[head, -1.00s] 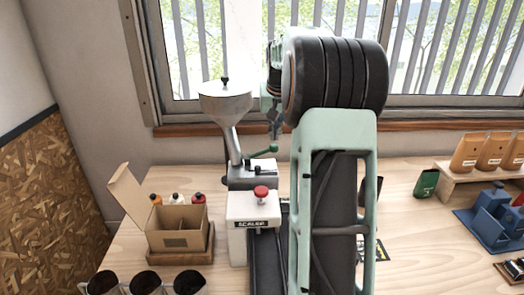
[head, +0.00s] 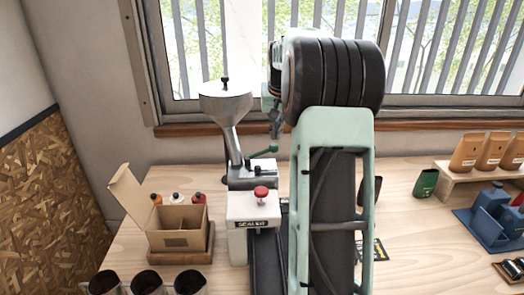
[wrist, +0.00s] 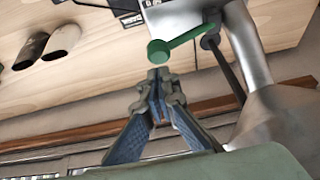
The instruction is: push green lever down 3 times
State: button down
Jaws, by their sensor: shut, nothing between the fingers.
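The green lever (head: 264,151) sticks out to the right from the grey metal dispenser below the funnel hopper (head: 226,100). In the wrist view the lever (wrist: 182,41) ends in a round green knob. My gripper (wrist: 158,75) is shut and empty, its fingertips close to the knob with a small gap visible in the picture. In the head view my gripper (head: 277,132) hangs just above the lever's end, partly hidden by my arm. Whether the fingertips touch the knob cannot be told.
A white sealer (head: 252,222) with a red knob stands in front of the dispenser. An open cardboard box (head: 180,240) is at its left, with several dark-filled cups (head: 146,282) in front. Orange bags (head: 467,150) stand on a shelf at right. The window is behind.

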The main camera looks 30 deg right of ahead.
aim_at(275, 145)
jog(key=shift+f, duration=0.2)
jog(key=shift+f+b, duration=1.65)
jog(key=shift+f, duration=0.65)
jog(key=shift+r, duration=0.2)
notch_tip(275, 145, up, 6)
jog(key=p, duration=0.5)
dwell(0.9)
